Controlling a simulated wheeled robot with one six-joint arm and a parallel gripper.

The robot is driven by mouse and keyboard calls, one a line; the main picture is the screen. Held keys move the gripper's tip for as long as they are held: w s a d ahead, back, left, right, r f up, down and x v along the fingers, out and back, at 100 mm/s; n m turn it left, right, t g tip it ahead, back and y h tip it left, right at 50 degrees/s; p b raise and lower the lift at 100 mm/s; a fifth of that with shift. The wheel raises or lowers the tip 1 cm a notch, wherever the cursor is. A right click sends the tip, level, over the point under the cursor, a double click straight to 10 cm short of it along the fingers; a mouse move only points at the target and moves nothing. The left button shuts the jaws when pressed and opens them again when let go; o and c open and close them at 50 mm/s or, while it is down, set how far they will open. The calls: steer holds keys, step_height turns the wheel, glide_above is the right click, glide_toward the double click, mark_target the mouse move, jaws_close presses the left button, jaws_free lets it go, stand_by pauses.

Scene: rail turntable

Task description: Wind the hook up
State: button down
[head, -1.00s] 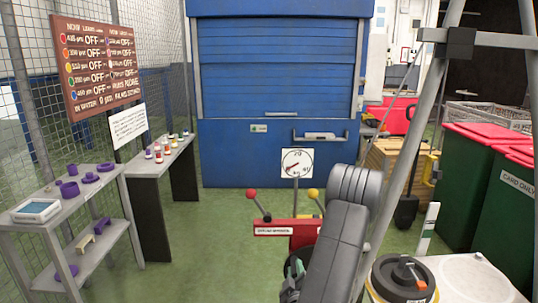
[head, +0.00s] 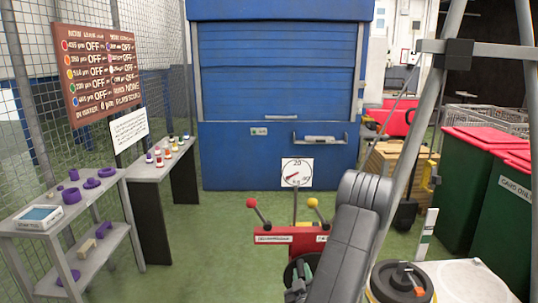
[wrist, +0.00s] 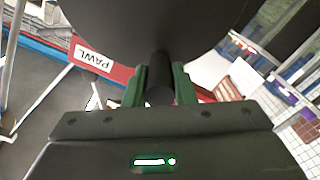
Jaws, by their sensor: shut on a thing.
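A red winch (head: 290,236) stands ahead, with a red-knobbed lever (head: 257,210) and a yellow-knobbed lever (head: 319,213) on top. A white dial (head: 297,172) stands behind it. My gripper (head: 299,274) is low at the winch front, partly hidden by my arm. In the wrist view, its green fingers (wrist: 159,88) are shut on a dark round handle (wrist: 158,95), beneath a big dark round part (wrist: 155,22). A red panel labelled PAWL (wrist: 92,57) is beside it. A yellow piece (head: 428,176) hangs by the grey frame; I cannot tell whether it is the hook.
A grey frame leg (head: 410,150) slants close to the right of my arm. A yellow-rimmed drum (head: 401,284) and green bins (head: 474,175) stand right. Shelves (head: 60,218) line the left fence. The green floor between shelves and winch is clear.

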steer(key=shift+d+r, duration=0.1)
steer(key=c, duration=1)
jaws_free()
steer(key=shift+s+f+b, duration=0.2)
steer(key=shift+s+b, duration=0.1)
steer(key=shift+s, duration=0.3)
steer(key=s+b, duration=0.2)
steer(key=s, duration=0.4)
steer(key=shift+s, duration=0.4)
steer(key=shift+r, duration=0.1)
